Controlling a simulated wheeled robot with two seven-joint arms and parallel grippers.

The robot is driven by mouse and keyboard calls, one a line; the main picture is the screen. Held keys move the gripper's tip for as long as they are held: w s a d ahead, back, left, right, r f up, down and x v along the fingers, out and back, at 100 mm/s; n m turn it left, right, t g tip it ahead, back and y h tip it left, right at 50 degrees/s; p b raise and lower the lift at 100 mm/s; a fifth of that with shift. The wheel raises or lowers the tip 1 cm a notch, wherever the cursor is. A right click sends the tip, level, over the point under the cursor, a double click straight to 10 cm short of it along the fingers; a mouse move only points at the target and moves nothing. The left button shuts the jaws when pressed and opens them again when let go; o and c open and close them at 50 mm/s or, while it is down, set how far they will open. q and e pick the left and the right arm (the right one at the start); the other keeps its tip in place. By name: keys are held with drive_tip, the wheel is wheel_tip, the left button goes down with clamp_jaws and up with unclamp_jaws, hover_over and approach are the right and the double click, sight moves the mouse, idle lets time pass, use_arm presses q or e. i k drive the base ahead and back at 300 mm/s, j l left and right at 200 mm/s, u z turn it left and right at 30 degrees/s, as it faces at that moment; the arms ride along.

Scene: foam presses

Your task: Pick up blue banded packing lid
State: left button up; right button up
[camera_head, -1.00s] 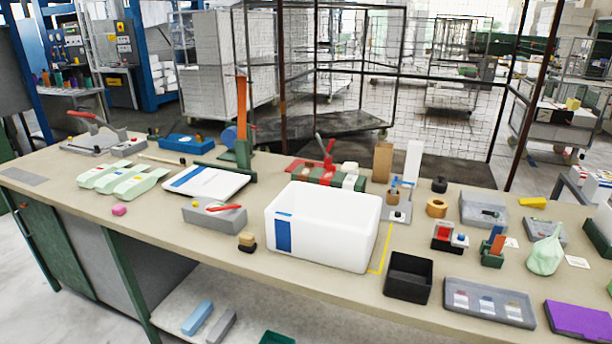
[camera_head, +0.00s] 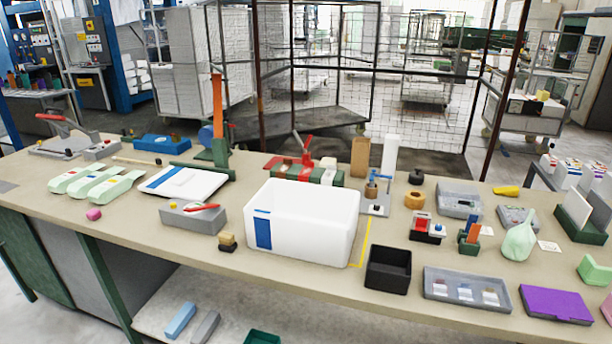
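The blue banded packing lid (camera_head: 203,187) is a flat white panel with a blue stripe. It lies on the workbench (camera_head: 215,262), left of the middle and behind a grey box with a red-handled tool. A white packing box (camera_head: 333,226) with a blue band on its front stands open to the right of the lid, apart from it. Neither of my grippers shows in the head view.
A grey box (camera_head: 176,216) with a red-handled tool sits just in front of the lid. Pale green pieces (camera_head: 90,183) lie to its left. A green stand with an orange post (camera_head: 217,110) rises behind it. A black bin (camera_head: 388,270) and a grey tray (camera_head: 436,286) stand at the front right.

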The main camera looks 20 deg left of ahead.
sight(182, 182)
drive_tip(key=u, duration=1.3)
